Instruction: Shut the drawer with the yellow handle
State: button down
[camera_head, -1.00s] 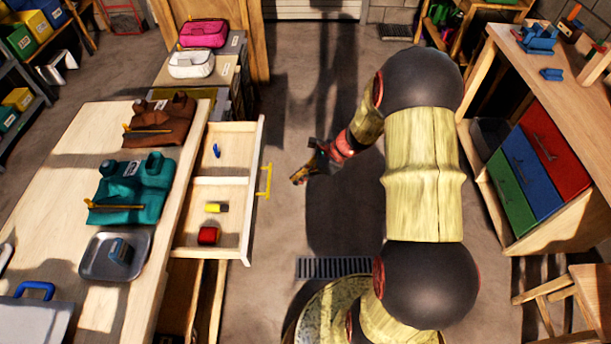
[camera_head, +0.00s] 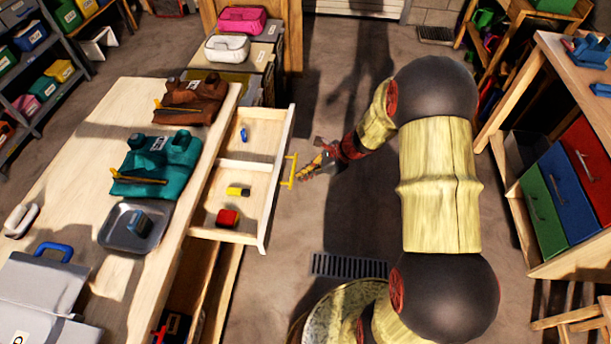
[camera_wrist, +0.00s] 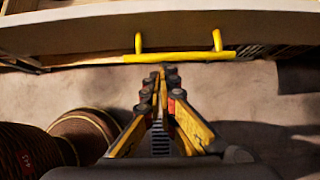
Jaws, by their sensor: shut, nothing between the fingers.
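The wooden drawer (camera_head: 238,208) is pulled out from the left workbench, toward the aisle. Its yellow handle (camera_head: 290,171) is on the outer face of its front panel (camera_head: 276,186). Inside are a blue item (camera_head: 243,135), a yellow block (camera_head: 238,191) and a red block (camera_head: 228,217). My gripper (camera_head: 302,175) is just right of the handle, pointing left toward it. In the wrist view, my gripper (camera_wrist: 163,70) is shut and empty, its tips just short of the yellow handle (camera_wrist: 180,57). I cannot tell whether they touch.
The workbench (camera_head: 90,120) holds a brown bundle (camera_head: 187,101), a teal bundle (camera_head: 160,162) and a metal tray (camera_head: 112,225). A cabinet with green, blue and red drawers (camera_head: 568,190) stands at right.

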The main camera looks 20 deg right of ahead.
jog(key=p, duration=0.3)
send_near(223, 173)
jog(key=x, duration=0.5)
jog(key=shift+w+f, duration=0.1)
jog(key=shift+f, duration=0.05)
